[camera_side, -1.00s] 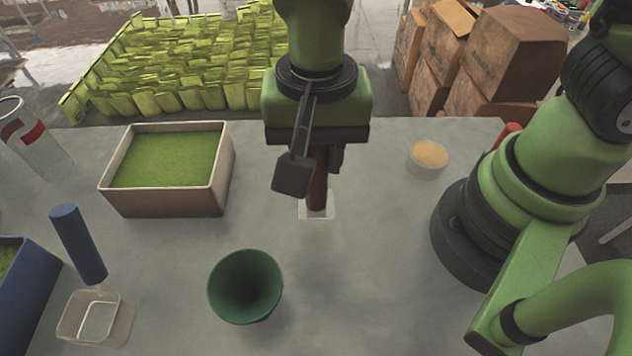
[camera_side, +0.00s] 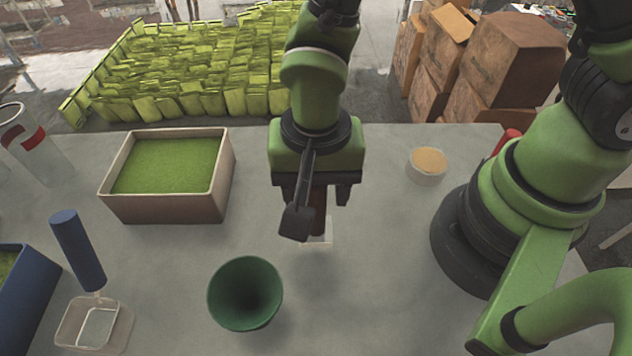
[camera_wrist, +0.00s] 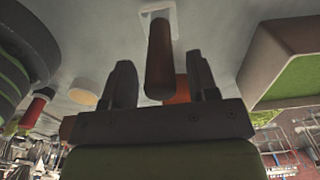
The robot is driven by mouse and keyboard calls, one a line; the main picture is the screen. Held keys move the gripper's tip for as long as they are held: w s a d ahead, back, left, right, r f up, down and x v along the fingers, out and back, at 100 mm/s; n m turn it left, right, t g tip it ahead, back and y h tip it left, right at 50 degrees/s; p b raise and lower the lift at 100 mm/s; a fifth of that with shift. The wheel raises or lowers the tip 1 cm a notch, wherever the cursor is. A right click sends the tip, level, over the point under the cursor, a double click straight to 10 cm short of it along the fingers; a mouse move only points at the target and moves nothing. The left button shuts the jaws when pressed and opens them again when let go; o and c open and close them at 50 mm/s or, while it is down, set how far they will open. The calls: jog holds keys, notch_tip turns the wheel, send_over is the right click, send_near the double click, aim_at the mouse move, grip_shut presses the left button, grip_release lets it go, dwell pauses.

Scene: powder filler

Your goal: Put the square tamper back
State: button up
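The square tamper has a brown cylindrical handle (camera_side: 318,212) and a pale square foot (camera_side: 318,238). It stands upright over the middle of the table, partly hidden in the side view by a finger. In the wrist view its handle (camera_wrist: 159,60) runs between the fingers, with the pale square foot (camera_wrist: 157,14) at the far end. My gripper (camera_side: 319,205) points down around the handle. In the wrist view my gripper (camera_wrist: 163,75) shows its fingers spread, with a gap on each side of the handle. I cannot tell for certain whether the foot rests on the table.
A green funnel-like bowl (camera_side: 245,293) stands in front. A box of green powder (camera_side: 168,210) is at left. A blue-handled tool (camera_side: 78,250) stands by a clear square dish (camera_side: 118,333). A small round tub (camera_side: 427,175) is at right, near my base.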

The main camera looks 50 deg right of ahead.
notch_tip(320, 180, up, 12)
jog(key=shift+r, duration=0.25)
dwell(0.4)
jog(key=s+d+r+n+t+y, duration=0.1)
jog(key=s+d+r+n+t, duration=0.1)
jog(key=d+r, duration=0.3)
jog(key=s+d+r+n+t+y, duration=0.1)
jog(key=s+d+r+n+t, duration=0.2)
jog(key=d, duration=0.5)
notch_tip(320, 180, up, 2)
jog(key=shift+s+d+r+t, duration=0.15)
jog(key=shift+s+t, duration=0.5)
jog(key=shift+t, duration=0.45)
